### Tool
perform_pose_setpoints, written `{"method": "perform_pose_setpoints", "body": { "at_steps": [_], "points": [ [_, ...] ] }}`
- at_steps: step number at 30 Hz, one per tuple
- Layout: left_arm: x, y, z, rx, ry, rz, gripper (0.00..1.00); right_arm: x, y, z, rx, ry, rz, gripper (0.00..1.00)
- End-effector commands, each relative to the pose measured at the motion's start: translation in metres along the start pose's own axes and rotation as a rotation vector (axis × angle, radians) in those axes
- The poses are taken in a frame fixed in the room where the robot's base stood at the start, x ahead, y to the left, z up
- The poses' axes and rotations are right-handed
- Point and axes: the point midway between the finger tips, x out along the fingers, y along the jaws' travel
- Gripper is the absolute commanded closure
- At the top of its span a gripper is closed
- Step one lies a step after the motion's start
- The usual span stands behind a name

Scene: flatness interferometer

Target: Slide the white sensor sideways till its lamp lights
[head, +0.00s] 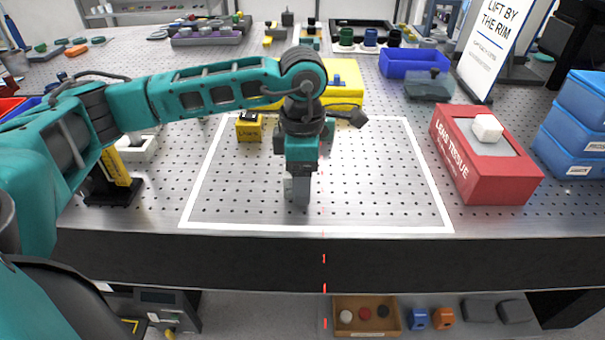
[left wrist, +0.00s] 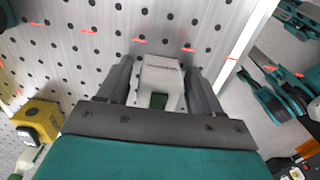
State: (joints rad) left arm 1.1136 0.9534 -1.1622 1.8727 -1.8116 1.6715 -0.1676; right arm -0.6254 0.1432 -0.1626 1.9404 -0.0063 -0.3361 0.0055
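The white sensor (left wrist: 161,76) is a small pale block standing on the perforated metal table in the left wrist view. My left gripper (left wrist: 160,82) has one dark finger along each side of it and looks closed on it. A dark green patch shows on its near side; I see no lit lamp. In the head view my left gripper (head: 297,195) points straight down inside the white-outlined area, near its front edge. Only a pale sliver of the sensor (head: 288,187) shows beside the finger. A red dashed line (head: 323,235) runs just right of the gripper. My right gripper is not in view.
A small yellow block (head: 249,127) and a larger yellow box (head: 343,82) stand behind the gripper. A red tissue box (head: 480,165) and blue bins (head: 572,135) stand on the right. The outlined area (head: 390,180) right of the gripper is clear.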

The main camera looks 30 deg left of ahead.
Motion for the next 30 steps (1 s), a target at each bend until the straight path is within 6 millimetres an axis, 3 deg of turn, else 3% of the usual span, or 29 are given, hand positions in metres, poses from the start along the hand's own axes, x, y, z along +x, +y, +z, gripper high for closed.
{"method": "perform_pose_setpoints", "body": {
  "at_steps": [2, 18, 30],
  "points": [
    [-0.0002, 0.0000, 0.0000, 0.000, 0.000, 0.000, 0.43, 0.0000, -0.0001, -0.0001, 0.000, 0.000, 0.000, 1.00],
    [-0.0004, -0.0001, 0.0001, 0.000, 0.000, 0.000, 0.95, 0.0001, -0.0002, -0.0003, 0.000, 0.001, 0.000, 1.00],
    [0.0001, 0.0015, 0.0017, -0.003, -0.001, 0.000, 0.95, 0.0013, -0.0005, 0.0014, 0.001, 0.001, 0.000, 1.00]
  ]
}}
